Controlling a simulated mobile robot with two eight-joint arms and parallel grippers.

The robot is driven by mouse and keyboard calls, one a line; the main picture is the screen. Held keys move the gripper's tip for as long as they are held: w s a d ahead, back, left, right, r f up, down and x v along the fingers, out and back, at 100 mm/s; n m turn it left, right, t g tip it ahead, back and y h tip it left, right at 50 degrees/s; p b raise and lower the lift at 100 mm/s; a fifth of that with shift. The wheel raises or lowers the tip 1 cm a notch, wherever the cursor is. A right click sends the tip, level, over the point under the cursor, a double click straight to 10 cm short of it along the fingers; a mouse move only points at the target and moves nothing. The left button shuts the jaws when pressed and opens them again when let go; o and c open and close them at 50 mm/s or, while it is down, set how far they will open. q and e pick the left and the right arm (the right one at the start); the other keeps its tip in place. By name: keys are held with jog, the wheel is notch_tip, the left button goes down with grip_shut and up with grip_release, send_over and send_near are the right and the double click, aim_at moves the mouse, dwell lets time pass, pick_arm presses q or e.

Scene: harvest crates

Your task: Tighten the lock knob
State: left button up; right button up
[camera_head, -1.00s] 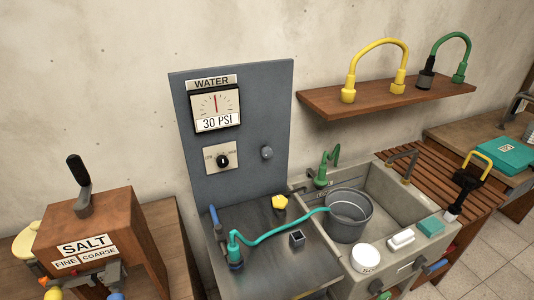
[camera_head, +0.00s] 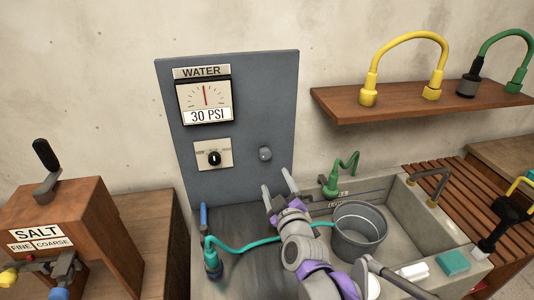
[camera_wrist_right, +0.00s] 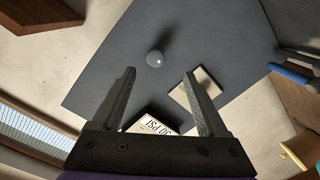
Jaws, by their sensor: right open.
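A small round grey knob (camera_head: 265,154) sits on the right part of the blue-grey water panel (camera_head: 240,110); it carries no label that I can read. A black dial (camera_head: 214,158) on a pale plate is to its left. My right gripper (camera_head: 278,185) is open and empty, below the grey knob and in front of the panel. In the right wrist view the grey knob (camera_wrist_right: 155,58) lies ahead of the spread fingers (camera_wrist_right: 159,74), between their lines and apart from them. My left gripper is not in view.
The water gauge (camera_head: 205,101) reads 30 PSI. A grey bucket (camera_head: 360,240) stands in the sink (camera_head: 410,222), with a teal hose (camera_head: 245,248) running to it. A green tap (camera_head: 335,180) is right of my gripper. A wooden shelf (camera_head: 400,115) holds yellow and green pipes.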

aim_at(265, 156)
jog(key=shift+t, duration=0.4)
jog(key=x, duration=0.4)
jog(key=p+x, duration=0.1)
jog(key=x, duration=0.7)
jog(key=shift+w+a+r, duration=0.2)
jog(key=shift+a+r, duration=0.1)
jog(key=shift+r, duration=0.05)
grip_shut()
